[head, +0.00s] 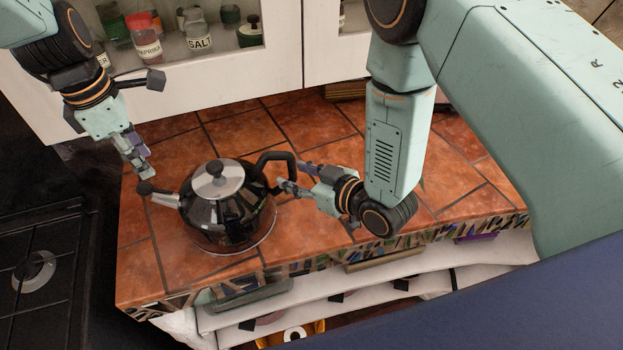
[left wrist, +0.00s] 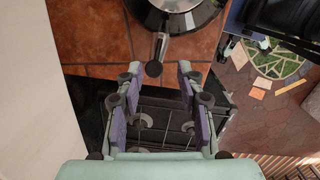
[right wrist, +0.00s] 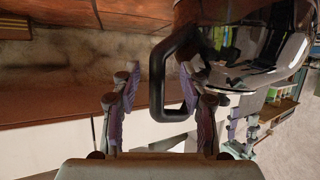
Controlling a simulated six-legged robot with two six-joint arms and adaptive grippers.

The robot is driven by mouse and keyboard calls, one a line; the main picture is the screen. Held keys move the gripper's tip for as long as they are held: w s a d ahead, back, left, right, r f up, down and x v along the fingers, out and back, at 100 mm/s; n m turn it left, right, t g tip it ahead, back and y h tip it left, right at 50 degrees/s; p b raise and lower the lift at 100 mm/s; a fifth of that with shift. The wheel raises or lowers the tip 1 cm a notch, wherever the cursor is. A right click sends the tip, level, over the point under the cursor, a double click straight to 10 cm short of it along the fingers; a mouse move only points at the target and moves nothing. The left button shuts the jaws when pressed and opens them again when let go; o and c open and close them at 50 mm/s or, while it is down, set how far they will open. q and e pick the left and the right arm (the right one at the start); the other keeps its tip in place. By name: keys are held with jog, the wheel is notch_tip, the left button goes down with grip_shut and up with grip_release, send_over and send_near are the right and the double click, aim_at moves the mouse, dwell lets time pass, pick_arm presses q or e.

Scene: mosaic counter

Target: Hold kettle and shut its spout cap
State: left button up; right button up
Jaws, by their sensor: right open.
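The black kettle (head: 228,222) with a steel lid stands upright on the tiled counter. Its spout points left and ends in a dark spout cap (head: 144,188); whether the cap is raised or shut is too small to tell. My left gripper (head: 143,173) is open just above and behind the cap. In the left wrist view the cap (left wrist: 153,69) appears between the fingertips, with no visible contact. My right gripper (head: 285,176) is open at the kettle's black handle (head: 263,166). In the right wrist view the handle (right wrist: 157,85) lies between the spread fingers, not clamped.
A black stove (head: 40,265) is at the left, past the counter's left edge. A white cabinet with spice jars (head: 199,38) stands behind. The tiled counter (head: 440,180) is clear right of my right gripper. Open shelves (head: 370,285) lie below the front edge.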

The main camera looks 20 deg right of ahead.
jog(key=shift+w+a+f, duration=0.25)
jog(key=shift+w+a, duration=0.05)
jog(key=shift+w, duration=0.15)
jog(key=shift+w+f, duration=0.25)
jog(key=shift+w, duration=0.25)
jog(key=shift+a, duration=0.15)
jog(key=shift+c, duration=0.4)
jog(key=shift+c, duration=0.7)
jog(key=c, duration=0.4)
jog(key=shift+s, duration=0.1)
grip_shut()
